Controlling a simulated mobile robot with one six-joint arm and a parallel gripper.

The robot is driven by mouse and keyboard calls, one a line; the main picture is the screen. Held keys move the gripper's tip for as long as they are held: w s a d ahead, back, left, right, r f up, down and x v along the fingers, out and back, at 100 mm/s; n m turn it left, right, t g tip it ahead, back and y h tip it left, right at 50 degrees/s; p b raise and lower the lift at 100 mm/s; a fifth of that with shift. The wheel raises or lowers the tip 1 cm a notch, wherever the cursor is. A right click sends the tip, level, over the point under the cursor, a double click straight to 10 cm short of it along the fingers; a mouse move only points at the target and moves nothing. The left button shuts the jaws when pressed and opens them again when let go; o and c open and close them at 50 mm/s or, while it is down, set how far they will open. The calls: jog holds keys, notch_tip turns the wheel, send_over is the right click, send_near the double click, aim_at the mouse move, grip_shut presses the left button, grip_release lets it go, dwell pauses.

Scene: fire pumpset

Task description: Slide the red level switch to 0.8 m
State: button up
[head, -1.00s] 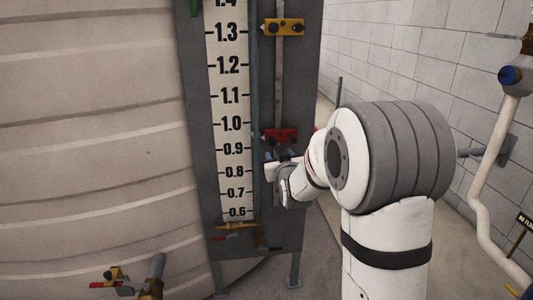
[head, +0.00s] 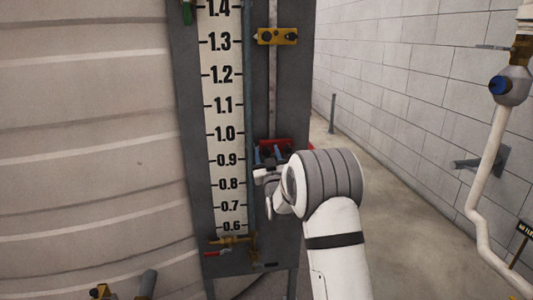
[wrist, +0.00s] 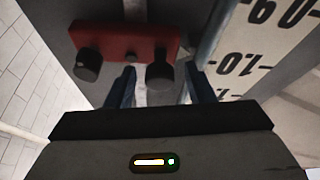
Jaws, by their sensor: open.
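The red level switch (head: 276,145) sits on a vertical rail beside the white scale (head: 228,120), roughly between the 0.9 and 1.0 marks. In the wrist view the red level switch (wrist: 126,42) shows two black knobs and a small middle screw. My gripper (head: 269,154) is open with its blue fingers at the switch's lower edge. In the wrist view my gripper (wrist: 162,84) has one knob (wrist: 160,75) between its fingertips in the picture. I cannot tell whether the fingers touch it.
A yellow switch (head: 277,36) is higher on the same rail, near 1.3. A yellow valve (head: 232,240) is at the scale's foot. The large tank (head: 90,150) fills the left. A white pipe (head: 482,165) runs along the right. Floor between panel and wall is clear.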

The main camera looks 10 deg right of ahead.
jog(key=shift+w+r, duration=0.15)
jog(key=shift+w, duration=0.2)
jog(key=shift+c, duration=0.3)
grip_shut()
